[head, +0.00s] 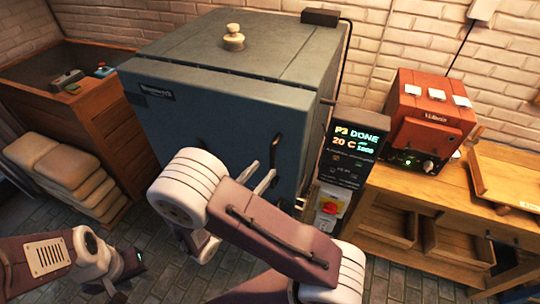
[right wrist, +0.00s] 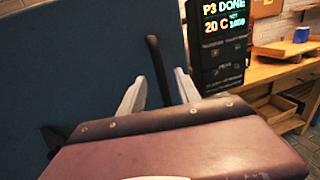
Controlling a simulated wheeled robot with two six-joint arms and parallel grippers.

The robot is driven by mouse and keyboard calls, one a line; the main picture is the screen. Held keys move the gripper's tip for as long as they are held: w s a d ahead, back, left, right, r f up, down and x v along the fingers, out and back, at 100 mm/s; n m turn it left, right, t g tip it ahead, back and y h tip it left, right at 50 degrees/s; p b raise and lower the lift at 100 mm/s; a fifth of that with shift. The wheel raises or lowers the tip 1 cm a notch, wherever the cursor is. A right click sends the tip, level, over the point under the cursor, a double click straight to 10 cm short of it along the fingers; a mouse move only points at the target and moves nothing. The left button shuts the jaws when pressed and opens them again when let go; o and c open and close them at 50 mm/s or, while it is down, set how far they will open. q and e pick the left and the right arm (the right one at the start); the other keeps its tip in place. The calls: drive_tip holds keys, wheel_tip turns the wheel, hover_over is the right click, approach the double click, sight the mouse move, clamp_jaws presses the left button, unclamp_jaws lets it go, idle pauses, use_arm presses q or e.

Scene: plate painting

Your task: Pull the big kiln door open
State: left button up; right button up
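The big kiln (head: 235,105) is a large blue-grey box, and its door (head: 200,125) faces me and looks shut. A black upright handle (head: 275,152) is on the right part of the door. It also shows in the right wrist view (right wrist: 158,70). My right gripper (head: 264,172) is open at the handle. In the right wrist view its two pale fingers (right wrist: 160,78) stand apart, one on each side of the handle, with gaps visible. My left gripper (head: 125,285) is low at the left, away from the kiln; its fingers are unclear.
A control panel (head: 353,148) reading "P3 DONE" and 20 C stands right of the kiln. A small red kiln (head: 428,120) sits on a wooden bench (head: 410,200) further right. Stacked sacks (head: 65,175) and a wooden bin (head: 90,125) stand at the left. Brick floor shows in front.

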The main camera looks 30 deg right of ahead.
sight(271, 162)
drive_tip(key=x, duration=0.4)
drive_tip(key=p+x, duration=0.1)
drive_tip(key=x, duration=0.2)
drive_tip(key=shift+w+f, duration=0.1)
drive_tip(key=shift+f, duration=0.3)
drive_tip(key=shift+s+a+r, duration=0.15)
drive_tip(key=shift+s+a, duration=0.15)
drive_tip(key=shift+a, duration=0.05)
drive_tip(key=shift+w+d, duration=0.1)
clamp_jaws()
idle(0.3)
